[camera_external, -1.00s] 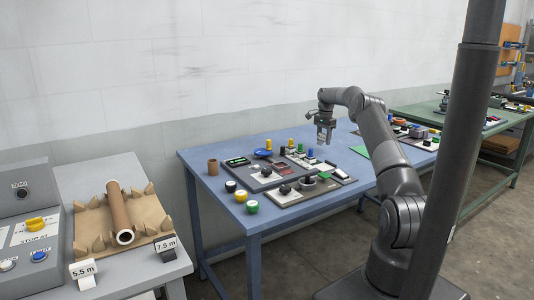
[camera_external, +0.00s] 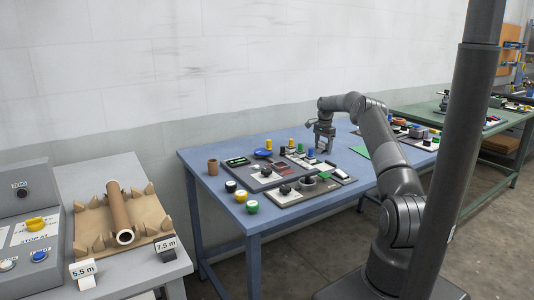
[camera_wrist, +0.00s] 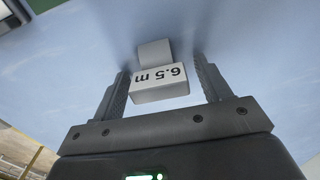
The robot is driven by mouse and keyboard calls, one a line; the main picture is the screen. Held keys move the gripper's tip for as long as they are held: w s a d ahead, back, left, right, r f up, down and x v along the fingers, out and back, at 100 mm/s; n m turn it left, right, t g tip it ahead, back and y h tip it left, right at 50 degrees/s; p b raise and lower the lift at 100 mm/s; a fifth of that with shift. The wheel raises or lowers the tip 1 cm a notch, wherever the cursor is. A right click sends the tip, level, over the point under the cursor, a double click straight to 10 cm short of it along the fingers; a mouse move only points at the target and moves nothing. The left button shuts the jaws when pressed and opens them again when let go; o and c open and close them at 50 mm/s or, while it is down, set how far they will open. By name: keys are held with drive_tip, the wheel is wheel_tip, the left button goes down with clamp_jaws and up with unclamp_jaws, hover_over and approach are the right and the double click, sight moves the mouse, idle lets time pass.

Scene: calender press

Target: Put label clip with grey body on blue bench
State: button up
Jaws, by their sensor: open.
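A label clip (camera_wrist: 160,84) with a light grey body and a white face reading "6.5 m" shows in the wrist view. It appears to rest on the blue bench (camera_wrist: 70,55), between my two fingers. My gripper (camera_wrist: 162,70) is open around it, with a clear gap on the right and a narrow one on the left. In the external view, my gripper (camera_external: 324,145) is low over the blue bench (camera_external: 222,195), near its back right part. The clip cannot be made out there.
Panels with knobs, coloured caps and a brown cup (camera_external: 213,167) crowd the bench left of my gripper. On the grey press table at left are a cardboard tube (camera_external: 118,210), a "5.5 m" clip (camera_external: 83,274) and a dark "7.5 m" clip (camera_external: 166,248).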

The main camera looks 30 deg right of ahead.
sight(323, 142)
wheel_tip(323, 142, up, 12)
drive_tip(key=r, duration=0.1)
drive_tip(key=s+a+r+n+t, duration=0.1)
drive_tip(key=a+r+n, duration=0.1)
drive_tip(key=a+r, duration=0.4)
drive_tip(key=s+a+r+n, duration=0.2)
drive_tip(key=a+r+n, duration=0.1)
drive_tip(key=a+r, duration=0.35)
drive_tip(key=s+a+r+n+t+h, duration=0.1)
drive_tip(key=s+a+r+n, duration=0.15)
drive_tip(key=s+a, duration=0.3)
drive_tip(key=s+a+r+n, duration=0.2)
drive_tip(key=s+a+r, duration=0.2)
drive_tip(key=s+a, duration=0.15)
drive_tip(key=s+a+n+t, duration=0.2)
drive_tip(key=s+a+n, duration=0.5)
drive_tip(key=s, duration=1)
drive_tip(key=s+a+f, duration=0.3)
drive_tip(key=s+f, duration=0.1)
drive_tip(key=s, duration=0.3)
drive_tip(key=s+a+f+n+t+y, duration=0.1)
drive_tip(key=s+a+f, duration=0.2)
drive_tip(key=s+f, duration=0.2)
drive_tip(key=shift+s+f+t, duration=0.15)
drive_tip(key=shift+s+t, duration=0.15)
drive_tip(key=shift+s, duration=0.95)
